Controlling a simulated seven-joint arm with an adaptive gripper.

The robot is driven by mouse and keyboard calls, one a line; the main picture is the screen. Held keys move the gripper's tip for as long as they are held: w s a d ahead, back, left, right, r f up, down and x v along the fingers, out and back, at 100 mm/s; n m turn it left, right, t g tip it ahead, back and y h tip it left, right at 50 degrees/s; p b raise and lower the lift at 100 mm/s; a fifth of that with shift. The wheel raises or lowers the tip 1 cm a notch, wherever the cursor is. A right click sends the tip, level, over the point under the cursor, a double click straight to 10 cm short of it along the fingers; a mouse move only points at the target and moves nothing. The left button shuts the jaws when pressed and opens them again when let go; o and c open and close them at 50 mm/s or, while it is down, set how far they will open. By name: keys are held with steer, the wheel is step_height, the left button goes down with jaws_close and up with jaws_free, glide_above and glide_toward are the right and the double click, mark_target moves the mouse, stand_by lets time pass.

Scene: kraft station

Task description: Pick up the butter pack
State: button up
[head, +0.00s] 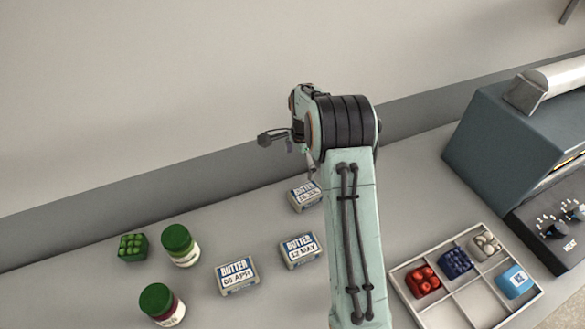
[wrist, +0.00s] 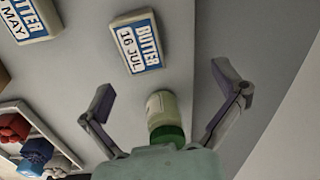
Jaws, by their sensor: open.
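Three butter packs with cream sides and blue-and-white labels lie on the counter in the head view: "05 APR" (head: 237,276), "12 MAY" (head: 300,250), and one further back (head: 304,196), whose date reads "16 JUL" in the wrist view (wrist: 137,42). The MAY pack is cut off at the wrist view's upper left (wrist: 30,18). My gripper (head: 290,148) is above the counter, near the rear pack in the head picture. In the wrist view my gripper (wrist: 162,80) has its fingers spread wide and empty, with the JUL pack beyond the fingertips.
A pale jar with a green lid (wrist: 162,108) shows between my fingers, below. Two green-lidded jars (head: 180,245) (head: 162,305) and a green punnet (head: 132,247) stand left. A divided tray (head: 467,300) and a grey machine (head: 510,135) are right. The wall runs behind.

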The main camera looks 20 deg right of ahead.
mark_target(306, 192)
steer(key=shift+m+g, duration=0.3)
steer(key=shift+g, duration=0.2)
steer(key=f, duration=0.1)
steer(key=s+d+f, duration=0.1)
steer(key=f, duration=0.1)
steer(key=s+f, duration=0.1)
steer(key=f, duration=0.1)
steer(key=shift+d+f, duration=0.15)
steer(key=shift+f, duration=0.1)
step_height(306, 192, down, 5)
steer(key=shift+f, duration=0.2)
steer(key=c, duration=1.3)
